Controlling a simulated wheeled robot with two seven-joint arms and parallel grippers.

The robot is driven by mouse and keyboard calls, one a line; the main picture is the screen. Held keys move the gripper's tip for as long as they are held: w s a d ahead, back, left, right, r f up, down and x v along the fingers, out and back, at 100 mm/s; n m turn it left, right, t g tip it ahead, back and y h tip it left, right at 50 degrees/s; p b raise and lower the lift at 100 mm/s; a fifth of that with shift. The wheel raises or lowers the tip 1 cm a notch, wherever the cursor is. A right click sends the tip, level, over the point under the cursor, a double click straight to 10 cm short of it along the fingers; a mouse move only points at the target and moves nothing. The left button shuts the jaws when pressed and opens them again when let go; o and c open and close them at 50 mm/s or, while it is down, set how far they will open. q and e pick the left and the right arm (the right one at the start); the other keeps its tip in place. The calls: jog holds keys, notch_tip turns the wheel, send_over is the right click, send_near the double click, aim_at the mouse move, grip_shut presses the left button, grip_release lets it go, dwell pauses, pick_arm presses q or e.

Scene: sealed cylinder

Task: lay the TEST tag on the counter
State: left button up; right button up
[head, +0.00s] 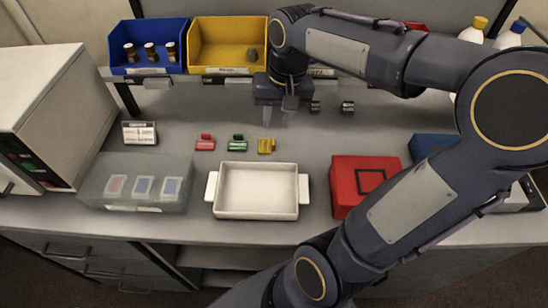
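I cannot make out a tag that reads TEST; the lettering in view is too small. A small sign card (140,132) with unreadable print stands on the counter (180,113) at the left. My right gripper (275,117) points down over the back of the counter, in front of the yellow bin. Its fingertips are small and blurred, so I cannot tell whether they are open or hold anything. My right arm hides part of the shelf and the right side of the counter. My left gripper is out of view.
Red (205,143), green (237,143) and yellow clips (266,146) lie behind a white tray (258,214). A translucent box (100,185) is at left, a red box (345,200) at right. Blue (125,40) and yellow bins (215,35) stand behind. A cabinet (50,120) stands far left.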

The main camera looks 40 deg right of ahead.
jog(key=s+a+f+n+t+y, duration=0.1)
jog(key=s+a+f+n+t, duration=0.1)
jog(key=s+a, duration=0.3)
jog(key=s+a+f+n+t+y, duration=0.1)
jog(key=s+a+n+t+y, duration=0.1)
jog(key=s+a, duration=0.3)
jog(key=shift+s+a+f+n, duration=0.15)
jog(key=shift+s+f+n, duration=0.2)
jog(key=shift+s, duration=0.5)
jog(key=shift+s, duration=0.1)
